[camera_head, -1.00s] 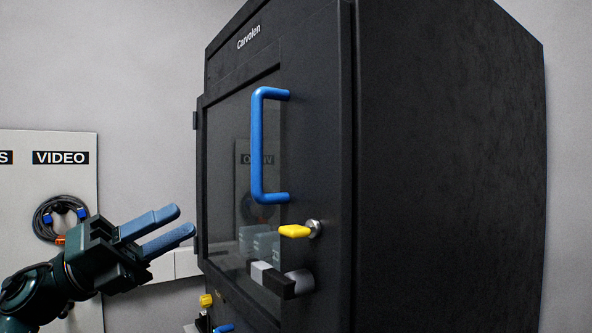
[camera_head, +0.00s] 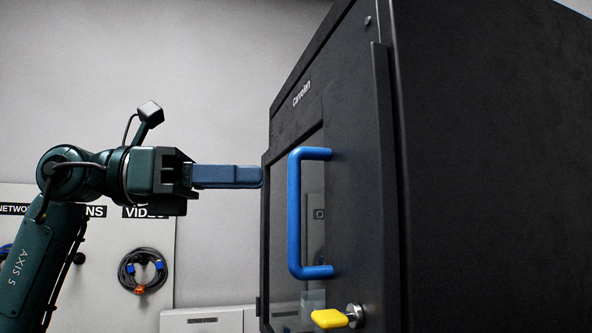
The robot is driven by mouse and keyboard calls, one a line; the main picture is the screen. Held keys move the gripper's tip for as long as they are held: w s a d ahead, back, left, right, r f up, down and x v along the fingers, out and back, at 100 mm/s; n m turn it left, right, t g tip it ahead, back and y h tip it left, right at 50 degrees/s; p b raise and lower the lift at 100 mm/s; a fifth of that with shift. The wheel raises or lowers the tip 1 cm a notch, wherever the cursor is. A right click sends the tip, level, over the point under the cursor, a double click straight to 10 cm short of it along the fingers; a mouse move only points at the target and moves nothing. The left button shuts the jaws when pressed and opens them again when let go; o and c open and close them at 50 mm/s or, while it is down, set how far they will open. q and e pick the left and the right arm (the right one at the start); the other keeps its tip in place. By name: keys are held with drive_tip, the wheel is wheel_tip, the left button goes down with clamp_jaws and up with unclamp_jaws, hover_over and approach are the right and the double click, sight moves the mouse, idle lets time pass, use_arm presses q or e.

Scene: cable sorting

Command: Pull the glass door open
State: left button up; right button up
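The glass door (camera_head: 313,205) is on the front of a tall black cabinet (camera_head: 470,190) and looks closed. Its blue bar handle (camera_head: 294,215) stands upright on the door's right side. My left gripper (camera_head: 258,177) is raised to the left of the handle, its blue fingers pointing right and level with the handle's upper part. In the picture a gap separates the fingertips from the handle, and nothing shows between them. The fingers line up one behind the other, so their spacing is hidden. My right gripper is out of view.
A yellow key (camera_head: 330,318) sticks out of a lock below the handle. A pale board (camera_head: 100,258) with coiled cables and labels hangs on the left wall. A white box (camera_head: 205,320) stands low beside the cabinet.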

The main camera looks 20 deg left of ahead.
use_arm(q)
drive_tip(key=p+x, duration=0.1)
drive_tip(key=x, duration=0.5)
drive_tip(key=shift+w+d, duration=0.15)
drive_tip(key=shift+d, duration=0.2)
clamp_jaws()
